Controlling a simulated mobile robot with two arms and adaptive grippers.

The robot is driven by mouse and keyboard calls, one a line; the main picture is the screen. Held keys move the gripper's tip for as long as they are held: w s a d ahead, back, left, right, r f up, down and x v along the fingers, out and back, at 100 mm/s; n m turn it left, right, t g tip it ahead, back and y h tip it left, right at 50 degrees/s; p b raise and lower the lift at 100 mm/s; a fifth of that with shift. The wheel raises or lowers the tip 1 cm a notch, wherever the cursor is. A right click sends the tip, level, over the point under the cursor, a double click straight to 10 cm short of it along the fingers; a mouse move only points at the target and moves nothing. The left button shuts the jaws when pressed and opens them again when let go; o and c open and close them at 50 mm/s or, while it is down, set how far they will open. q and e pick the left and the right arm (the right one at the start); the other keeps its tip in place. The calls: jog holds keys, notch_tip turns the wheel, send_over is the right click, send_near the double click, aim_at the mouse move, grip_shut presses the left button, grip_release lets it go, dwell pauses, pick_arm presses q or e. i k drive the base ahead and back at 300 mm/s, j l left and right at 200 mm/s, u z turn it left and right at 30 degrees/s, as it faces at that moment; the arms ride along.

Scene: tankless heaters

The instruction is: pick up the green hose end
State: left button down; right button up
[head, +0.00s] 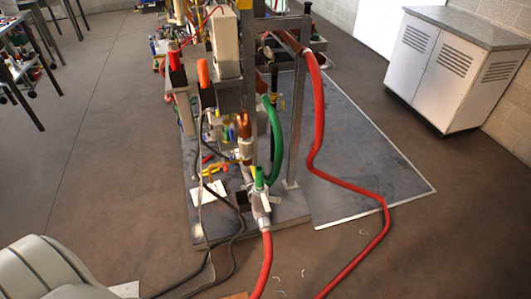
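A green hose (279,145) stands on the heater rig in the middle of the head view. It curves down from the upper frame along the right of the copper and metal fittings. Its lower part comes down close to the valve area. A short upright green piece (259,178) sits at the top of a metal valve fitting (262,205); I cannot tell whether it is the hose's end or a separate part. Neither of my grippers is in view.
A red hose (317,110) runs down the rig's right side and loops across the floor. Black cables (212,262) trail in front. A grey cabinet (455,70) stands at the right, and tables (22,55) at the far left. Floor left of the rig is clear.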

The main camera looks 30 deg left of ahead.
aim_at(260, 187)
jog(key=u, duration=0.9)
